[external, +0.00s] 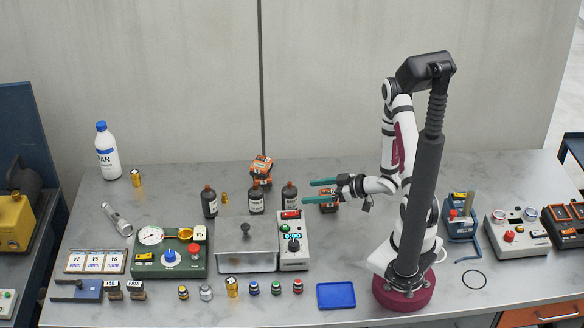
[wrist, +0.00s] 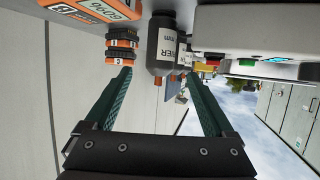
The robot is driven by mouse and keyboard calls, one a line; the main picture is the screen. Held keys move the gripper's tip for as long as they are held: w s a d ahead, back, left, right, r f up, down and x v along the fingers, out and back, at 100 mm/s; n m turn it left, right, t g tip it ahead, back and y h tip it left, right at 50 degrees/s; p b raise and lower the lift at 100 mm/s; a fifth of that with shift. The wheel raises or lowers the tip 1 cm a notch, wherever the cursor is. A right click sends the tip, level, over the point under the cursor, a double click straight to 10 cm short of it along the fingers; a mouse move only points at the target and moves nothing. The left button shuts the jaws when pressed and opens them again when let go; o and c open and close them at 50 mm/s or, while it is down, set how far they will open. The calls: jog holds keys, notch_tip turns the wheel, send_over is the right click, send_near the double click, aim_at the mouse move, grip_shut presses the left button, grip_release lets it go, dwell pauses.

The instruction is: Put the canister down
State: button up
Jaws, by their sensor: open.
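Small gold cylinders that look like canisters stand on the grey bench in the external view: one beside the white bottle at the far left (external: 136,178), one behind the dark bottles (external: 224,198), and one in the front row (external: 232,287). I cannot tell which is the task's canister. My gripper (external: 312,191) is above the bench, right of the dark bottles, its teal fingers pointing left. In the wrist view my gripper (wrist: 158,76) is open, with nothing held between its fingers; a dark labelled bottle (wrist: 162,48) shows beyond the tips.
Dark bottles (external: 256,201) and an orange device (external: 261,168) stand left of my gripper. A timer box (external: 294,252) and a grey lidded box (external: 246,255) are in front of them. A blue tray (external: 336,295) lies near the front edge. Bare bench (external: 340,250) lies right of the timer.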

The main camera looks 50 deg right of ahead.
jog(key=d+g+h, duration=0.1)
jog(key=s+d+r+g+h, duration=0.1)
jog(key=d, duration=0.1)
jog(key=s+d+m+h, duration=0.1)
jog(key=d, duration=0.1)
jog(key=shift+r+g+h, duration=0.15)
jog(key=shift+g+h, duration=0.25)
jog(key=shift+s+d+r+m+g+h, duration=0.4)
jog(key=shift+d+r+m+g+h, duration=0.05)
jog(key=shift+r+m+g+h, duration=0.15)
jog(key=shift+s+d+r+m+g+h, duration=0.35)
jog(key=shift+d+r+m+g+h, duration=0.15)
jog(key=shift+r+g+h, duration=0.1)
jog(key=s+a+r+m+g+y, duration=0.1)
jog(key=s+a+r+m+g, duration=0.2)
jog(key=s+a+r, duration=0.2)
jog(key=s+a+r+m+g+y, duration=0.2)
jog(key=s+a+r+m+g, duration=0.1)
jog(key=s+a, duration=0.8)
jog(key=s+r+g, duration=0.1)
jog(key=s+r, duration=0.1)
jog(key=s, duration=0.2)
jog(key=shift+a+r+m, duration=0.3)
jog(key=shift+r+m, duration=0.05)
jog(key=shift+m, duration=0.05)
